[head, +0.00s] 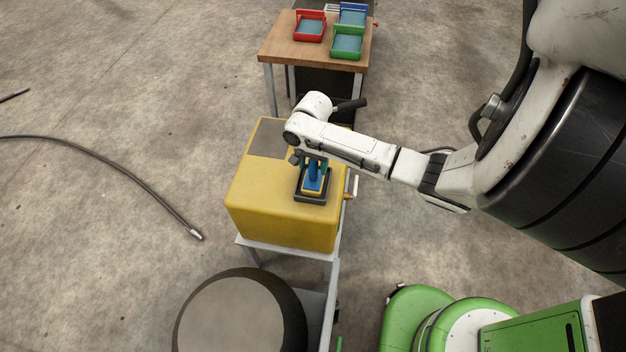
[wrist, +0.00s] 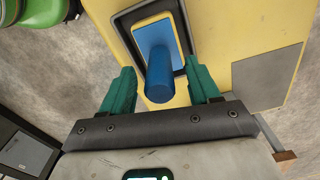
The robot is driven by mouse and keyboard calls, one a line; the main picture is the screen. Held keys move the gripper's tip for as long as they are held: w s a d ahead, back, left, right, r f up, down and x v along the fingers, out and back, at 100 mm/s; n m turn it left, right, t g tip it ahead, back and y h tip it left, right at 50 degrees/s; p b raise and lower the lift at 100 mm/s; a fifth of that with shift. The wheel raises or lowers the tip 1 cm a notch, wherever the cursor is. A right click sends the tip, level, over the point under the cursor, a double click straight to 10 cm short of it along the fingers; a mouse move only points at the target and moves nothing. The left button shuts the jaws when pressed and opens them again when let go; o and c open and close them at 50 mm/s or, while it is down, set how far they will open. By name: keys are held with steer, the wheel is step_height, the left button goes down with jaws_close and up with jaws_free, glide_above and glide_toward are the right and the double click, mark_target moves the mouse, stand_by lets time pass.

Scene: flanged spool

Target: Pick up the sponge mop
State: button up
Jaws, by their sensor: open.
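The sponge mop (head: 313,187) stands in a dark tray (head: 311,200) on top of the yellow box (head: 265,205). It has a blue upright handle and a blue-and-yellow base. In the wrist view the blue handle (wrist: 158,80) points toward the camera, and the dark tray rim (wrist: 184,38) surrounds the base. My gripper (wrist: 160,74) is open, with one green finger on each side of the handle and a visible gap at both sides. In the head view my gripper (head: 312,165) is above the mop, partly hiding the handle.
A wooden table (head: 275,46) at the back holds a red tray (head: 310,26), a green tray (head: 346,43) and a blue tray (head: 351,14). A dark round drum (head: 230,320) stands in front of the box. A cable (head: 110,163) lies on the floor at left.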

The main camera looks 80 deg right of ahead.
steer(key=shift+f, duration=1.15)
jaws_close()
